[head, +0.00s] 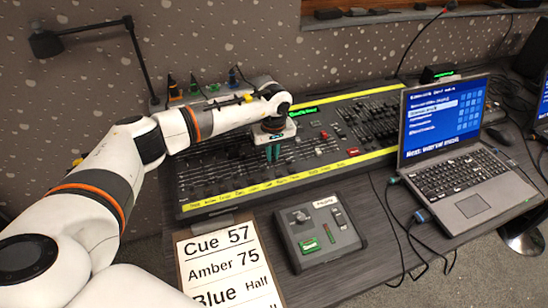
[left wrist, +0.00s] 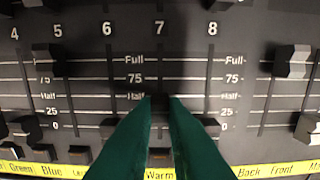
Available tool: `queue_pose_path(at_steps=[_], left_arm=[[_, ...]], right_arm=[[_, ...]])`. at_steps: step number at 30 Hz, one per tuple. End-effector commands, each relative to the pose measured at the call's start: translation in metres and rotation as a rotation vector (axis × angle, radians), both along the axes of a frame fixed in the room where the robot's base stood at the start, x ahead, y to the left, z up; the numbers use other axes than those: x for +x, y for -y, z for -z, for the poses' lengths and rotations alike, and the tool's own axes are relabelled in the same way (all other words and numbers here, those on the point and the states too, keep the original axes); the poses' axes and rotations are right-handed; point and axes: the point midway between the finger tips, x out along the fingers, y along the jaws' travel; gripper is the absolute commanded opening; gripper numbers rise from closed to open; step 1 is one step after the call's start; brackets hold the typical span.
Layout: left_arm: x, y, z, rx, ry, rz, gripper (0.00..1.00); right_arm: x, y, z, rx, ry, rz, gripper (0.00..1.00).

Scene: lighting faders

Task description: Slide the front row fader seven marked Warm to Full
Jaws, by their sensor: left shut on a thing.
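The lighting console (head: 190,190) lies on the desk, with a yellow label strip along its front edge. My left gripper (head: 273,153) reaches down to its front row from above. In the left wrist view, the green fingers of the left gripper (left wrist: 160,100) are shut on the dark knob of fader seven (left wrist: 160,102). The knob is mostly hidden between the fingertips and stands at about the Half mark. The fader seven slot (left wrist: 160,72) runs clear above it to the Full mark. The Warm label (left wrist: 160,174) shows below, between the fingers. My right gripper is not in view.
Fader six's knob (left wrist: 110,128) and fader eight's knob (left wrist: 210,127) sit near 0 on either side. Fader five's knob (left wrist: 47,56) is near Full. A cue sheet (head: 228,265), small control box (head: 319,232) and laptop (head: 465,180) surround the console's front and right.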

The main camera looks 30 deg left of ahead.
Motion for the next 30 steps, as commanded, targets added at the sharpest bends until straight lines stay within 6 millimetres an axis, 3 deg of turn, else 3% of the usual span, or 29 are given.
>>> queue_pose_path(at_steps=[25, 26, 27, 30], left_arm=[[0.025, -0.027, -0.003, 0.001, 0.001, 0.001, 0.03], [0.025, -0.027, -0.003, 0.001, 0.001, 0.001, 0.17], [0.025, -0.027, -0.003, 0.001, 0.001, 0.001, 0.22], [0.025, -0.027, -0.003, 0.001, 0.001, 0.001, 0.22]], right_arm=[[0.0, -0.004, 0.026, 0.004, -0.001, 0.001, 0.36], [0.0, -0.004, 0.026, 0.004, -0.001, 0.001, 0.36], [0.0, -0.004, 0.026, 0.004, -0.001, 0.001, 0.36], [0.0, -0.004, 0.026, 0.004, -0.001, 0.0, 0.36]])
